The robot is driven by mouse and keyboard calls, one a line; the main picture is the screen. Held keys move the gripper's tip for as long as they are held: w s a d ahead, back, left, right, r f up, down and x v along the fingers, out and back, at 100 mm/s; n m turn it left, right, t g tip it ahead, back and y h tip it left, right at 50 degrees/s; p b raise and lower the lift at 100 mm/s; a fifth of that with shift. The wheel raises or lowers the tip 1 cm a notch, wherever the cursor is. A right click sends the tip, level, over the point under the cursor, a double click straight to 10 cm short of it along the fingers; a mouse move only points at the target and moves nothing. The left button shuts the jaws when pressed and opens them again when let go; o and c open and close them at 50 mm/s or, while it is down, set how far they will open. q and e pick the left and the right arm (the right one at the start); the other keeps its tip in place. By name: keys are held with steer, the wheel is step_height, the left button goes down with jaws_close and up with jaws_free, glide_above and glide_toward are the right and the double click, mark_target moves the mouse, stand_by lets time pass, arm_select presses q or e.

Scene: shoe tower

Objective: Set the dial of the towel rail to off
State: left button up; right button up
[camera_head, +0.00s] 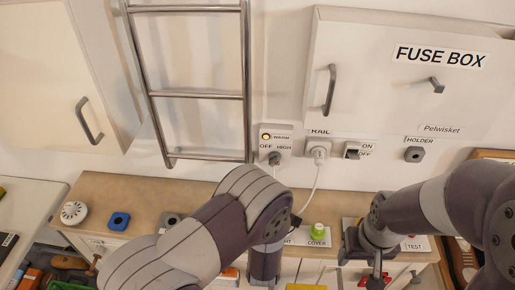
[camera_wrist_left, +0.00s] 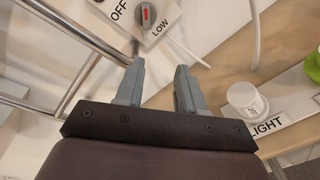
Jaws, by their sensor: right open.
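The towel rail (camera_head: 200,94) is a chrome ladder on the back wall. Its dial (camera_head: 275,158) is a small grey knob on a white plate marked OFF and HIGH, under a lit amber lamp (camera_head: 266,137) marked WARM. In the left wrist view the dial (camera_wrist_left: 146,15) has a red mark, with OFF on its left and LOW below right; I cannot tell its exact setting. My left gripper (camera_wrist_left: 158,78) is open and empty, apart from the dial. In the head view its fingers are hidden by my arm. My right gripper (camera_head: 375,275) is open over the bench front.
Right of the dial are a plug in the RAIL socket (camera_head: 318,150) with a hanging white cord, an ON/OFF switch (camera_head: 352,150) and a holder (camera_head: 414,154). The fuse box (camera_head: 390,75) is above. A white knob (camera_wrist_left: 243,95) stands by the LIGHT label on the bench (camera_head: 110,190).

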mark_target(273, 165)
arm_select(q)
steer(key=w+p, duration=0.1)
steer(key=w, duration=0.2)
steer(key=w+r+n+t+p, duration=0.1)
steer(key=w, duration=0.2)
steer(key=w+n+p, duration=0.1)
steer(key=w, duration=0.3)
steer(key=shift+w+d+r+t+p, duration=0.1)
steer(key=shift+d+r+t+p, duration=0.15)
steer(key=shift+r+t+p, duration=0.15)
steer(key=shift+w+f, duration=0.15)
steer(key=shift+w, duration=0.25)
jaws_close()
arm_select(e)
step_height(273, 165, up, 5)
steer(key=shift+s+a+f, duration=0.15)
steer(key=shift+f, duration=0.05)
